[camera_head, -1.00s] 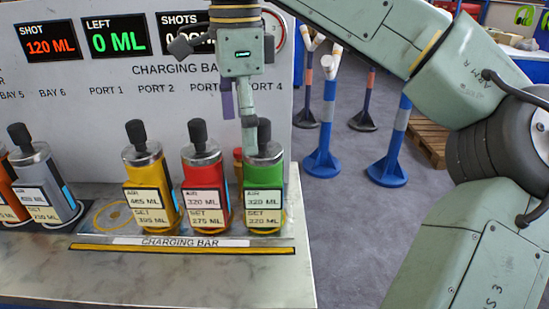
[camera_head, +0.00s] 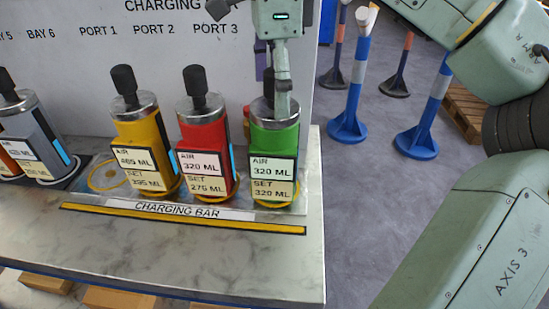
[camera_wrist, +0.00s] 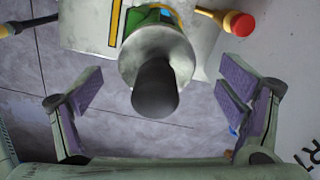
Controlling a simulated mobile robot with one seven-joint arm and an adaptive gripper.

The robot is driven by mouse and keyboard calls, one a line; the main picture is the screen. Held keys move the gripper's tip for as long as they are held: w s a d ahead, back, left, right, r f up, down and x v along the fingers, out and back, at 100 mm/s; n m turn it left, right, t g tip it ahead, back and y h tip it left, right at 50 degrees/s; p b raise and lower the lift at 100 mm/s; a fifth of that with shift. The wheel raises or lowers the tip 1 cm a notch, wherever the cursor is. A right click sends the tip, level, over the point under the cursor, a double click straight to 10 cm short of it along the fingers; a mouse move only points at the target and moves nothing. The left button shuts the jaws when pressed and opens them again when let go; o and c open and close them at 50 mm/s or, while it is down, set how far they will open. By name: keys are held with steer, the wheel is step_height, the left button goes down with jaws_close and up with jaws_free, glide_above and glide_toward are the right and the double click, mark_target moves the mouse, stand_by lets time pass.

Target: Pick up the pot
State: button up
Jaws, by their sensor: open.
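The green pot (camera_head: 273,138) stands upright at the right end of the charging bar, with a silver lid and a black knob. Its label reads AIR 320 ML, SET 320 ML. My gripper (camera_head: 276,92) is over its top, with a finger in front of the knob and lid. In the wrist view my gripper (camera_wrist: 160,95) is open, its purple pads well apart. The black knob (camera_wrist: 155,88) shows between them, apart from both. The silver lid (camera_wrist: 150,48) hides most of the green body below.
A red pot (camera_head: 205,138) and a yellow pot (camera_head: 142,140) stand to the left on the charging bar (camera_head: 180,212). A grey pot (camera_head: 38,140) is farther left. A red-capped part (camera_wrist: 240,24) sits close behind the green pot. Floor lies beyond the counter's right edge.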

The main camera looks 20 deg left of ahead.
mark_target(274, 140)
steer(key=f, duration=0.4)
steer(key=shift+s+f, duration=0.2)
steer(key=shift+f, duration=0.1)
steer(key=shift+c, duration=0.4)
steer(key=c, duration=2)
steer(key=shift+o, duration=0.2)
steer(key=shift+r, duration=0.1)
